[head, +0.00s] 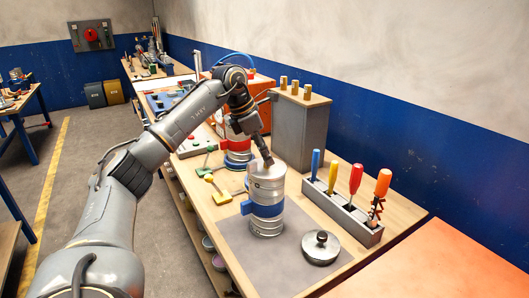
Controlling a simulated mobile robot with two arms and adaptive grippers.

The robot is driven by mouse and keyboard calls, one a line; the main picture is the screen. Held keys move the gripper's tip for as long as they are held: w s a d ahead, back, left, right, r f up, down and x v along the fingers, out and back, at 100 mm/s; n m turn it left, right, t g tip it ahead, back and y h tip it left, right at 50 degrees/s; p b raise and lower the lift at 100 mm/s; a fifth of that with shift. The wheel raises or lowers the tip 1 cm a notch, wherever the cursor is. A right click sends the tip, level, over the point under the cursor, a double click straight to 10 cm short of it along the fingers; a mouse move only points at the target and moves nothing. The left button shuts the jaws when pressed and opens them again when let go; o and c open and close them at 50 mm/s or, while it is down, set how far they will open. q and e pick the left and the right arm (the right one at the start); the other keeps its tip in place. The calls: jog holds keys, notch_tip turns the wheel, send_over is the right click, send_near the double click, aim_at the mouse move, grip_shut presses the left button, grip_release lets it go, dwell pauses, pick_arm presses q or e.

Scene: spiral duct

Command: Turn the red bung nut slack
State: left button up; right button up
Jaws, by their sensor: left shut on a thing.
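A silver metal canister (267,190) with a blue band stands upright on a grey mat at the front of the bench. My left gripper (267,160) comes down from above to its top, with its fingers shut close together on a small part there. The fingers hide that part, and I cannot make out its colour. I see no red nut clearly. My right gripper is not in view.
A round lid with a black knob (321,247) lies at the canister's right.

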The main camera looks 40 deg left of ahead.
pick_arm(q)
jog(key=n, duration=0.2)
jog(key=n+y+p, duration=0.1)
jog(key=shift+s+d+n+t, duration=0.1)
jog(key=shift+d+n+t, duration=0.05)
jog(key=shift+n+t, duration=0.2)
jog(key=n+y, duration=0.1)
jog(key=n, duration=0.3)
jog(key=shift+d+y+p, duration=0.1)
jog(key=shift+y+p, duration=0.25)
jog(key=shift+y, duration=0.05)
jog(key=n, duration=0.2)
jog(key=n+y, duration=0.1)
jog(key=n, duration=0.1)
jog(key=shift+d+y+p, duration=0.15)
jog(key=shift+y+p, duration=0.15)
jog(key=shift+p, duration=0.1)
jog(key=shift+n+g+y, duration=0.5)
jog(key=shift+n+g, duration=0.15)
jog(key=shift+n, duration=0.9)
jog(key=o, duration=1.2)
jog(key=shift+c, duration=0.2)
